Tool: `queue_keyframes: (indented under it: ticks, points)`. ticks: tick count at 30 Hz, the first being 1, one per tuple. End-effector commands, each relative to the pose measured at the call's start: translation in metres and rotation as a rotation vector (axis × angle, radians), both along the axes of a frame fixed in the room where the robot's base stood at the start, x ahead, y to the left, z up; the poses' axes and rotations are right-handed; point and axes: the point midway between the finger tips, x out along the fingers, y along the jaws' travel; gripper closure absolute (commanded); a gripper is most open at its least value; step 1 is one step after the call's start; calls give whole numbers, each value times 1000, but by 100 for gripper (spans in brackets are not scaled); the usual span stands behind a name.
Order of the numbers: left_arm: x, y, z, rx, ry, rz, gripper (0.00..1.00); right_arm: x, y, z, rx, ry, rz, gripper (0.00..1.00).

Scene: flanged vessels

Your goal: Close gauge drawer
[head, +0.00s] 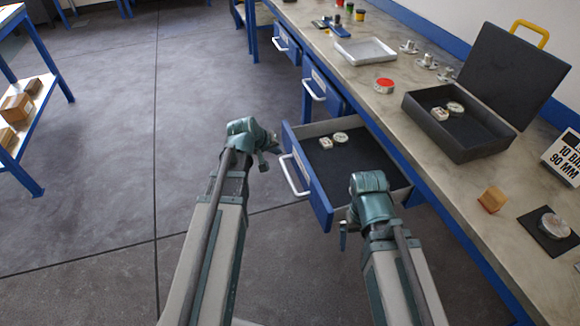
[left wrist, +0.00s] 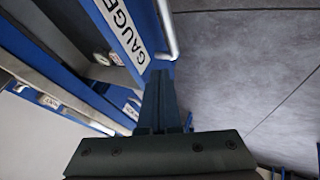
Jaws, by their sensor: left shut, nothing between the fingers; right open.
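The gauge drawer (head: 318,192) is pulled out from under the workbench, with its blue front and pale handle (head: 293,176) facing left. Two small gauges (head: 333,140) lie inside on the dark liner. In the left wrist view the drawer front (left wrist: 112,22) carries a label reading GAUGE, and the handle (left wrist: 167,28) shows beside it. My left gripper (head: 272,144) is shut and empty, just outside the drawer front near the handle; its fingertips (left wrist: 161,74) point toward the front. I cannot tell whether they touch it. My right gripper (head: 343,238) is open, near the drawer's near side, partly hidden by its wrist.
Two other drawers (head: 286,44) (head: 325,92) along the bench are shut. On the bench (head: 400,160) stand an open black case (head: 460,150) with gauges, a white tray (head: 365,51), a wooden block (head: 492,199) and metal flanged parts (head: 427,61). The floor left of the drawer is clear.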

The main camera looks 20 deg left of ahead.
Motion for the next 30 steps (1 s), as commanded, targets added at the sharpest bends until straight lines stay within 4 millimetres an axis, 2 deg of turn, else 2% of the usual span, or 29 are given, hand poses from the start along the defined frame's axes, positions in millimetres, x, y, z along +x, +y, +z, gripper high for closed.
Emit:
queue_keyframes:
  ticks: [8,14,24,30]
  points:
    - [5,-2,-8,0,1,-2,100,0,0,-8,0,0,0,0]
    - [17,-6,-27,2,1,-4,100,0,0,-27,0,0,0,0]
    - [48,-15,-70,1,2,-4,100,0,0,-70,0,0,0,0]
    - [57,-18,-81,2,2,-3,100,0,0,-80,0,0,0,0]
